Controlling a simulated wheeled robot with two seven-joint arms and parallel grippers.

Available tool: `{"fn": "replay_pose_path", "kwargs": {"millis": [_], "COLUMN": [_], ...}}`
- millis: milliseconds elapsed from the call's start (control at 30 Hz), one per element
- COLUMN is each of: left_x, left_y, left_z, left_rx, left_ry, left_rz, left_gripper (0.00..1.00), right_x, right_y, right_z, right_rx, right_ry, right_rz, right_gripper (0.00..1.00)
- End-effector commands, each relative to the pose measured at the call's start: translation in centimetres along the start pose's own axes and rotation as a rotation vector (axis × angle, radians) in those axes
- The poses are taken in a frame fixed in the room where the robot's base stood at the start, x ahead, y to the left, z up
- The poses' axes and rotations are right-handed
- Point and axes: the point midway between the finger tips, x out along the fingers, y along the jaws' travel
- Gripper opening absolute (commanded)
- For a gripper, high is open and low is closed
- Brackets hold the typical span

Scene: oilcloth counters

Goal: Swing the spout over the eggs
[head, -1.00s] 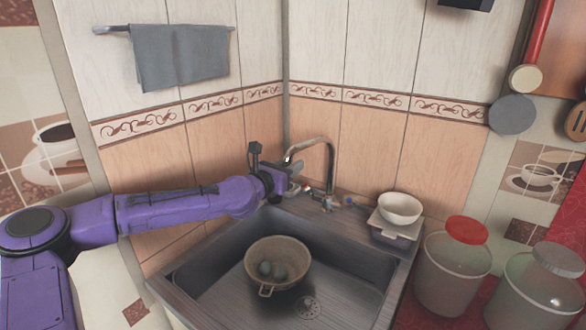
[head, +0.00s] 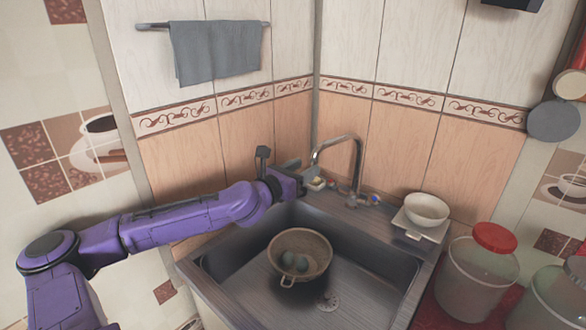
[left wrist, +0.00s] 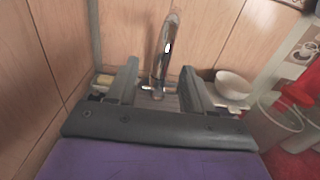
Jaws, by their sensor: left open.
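The chrome faucet's curved spout (head: 336,140) rises at the sink's back corner. In the head view, its tip points left over the back rim, away from the eggs. Two dark greenish eggs (head: 302,262) lie in a tan colander (head: 318,248) in the sink. My left gripper (head: 304,184) is open, just left of the spout tip. In the left wrist view, the spout (left wrist: 165,45) shows between the two open fingers (left wrist: 158,78), with its base beyond them. Contact with the spout is not visible. My right gripper is not in view.
A white bowl (head: 427,208) sits on a dish (head: 418,226) at the sink's right corner. Lidded jars (head: 478,275) stand farther right. A small yellowish item (head: 318,182) lies by the faucet. A grey towel (head: 215,52) hangs on the wall.

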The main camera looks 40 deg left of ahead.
Motion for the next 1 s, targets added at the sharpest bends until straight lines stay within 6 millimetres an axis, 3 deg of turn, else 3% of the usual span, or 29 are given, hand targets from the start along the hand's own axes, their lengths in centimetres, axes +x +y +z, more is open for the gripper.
{"fn": "replay_pose_path", "kwargs": {"millis": [133,400,1000], "left_x": [-1.9,-4.4,-4.5], "left_y": [0.1,0.1,0.1], "left_z": [0.6,0.1,0.1], "left_rx": [-0.01,-0.002,0.002], "left_ry": [-0.002,0.0,0.0], "left_rz": [0.002,0.002,0.003], "left_gripper": [0.51,0.51,0.51], "right_x": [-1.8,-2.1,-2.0], "right_y": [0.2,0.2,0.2], "right_z": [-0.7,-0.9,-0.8], "right_rx": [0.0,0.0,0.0], "right_ry": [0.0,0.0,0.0], "right_rz": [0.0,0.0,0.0], "right_gripper": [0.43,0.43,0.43]}}
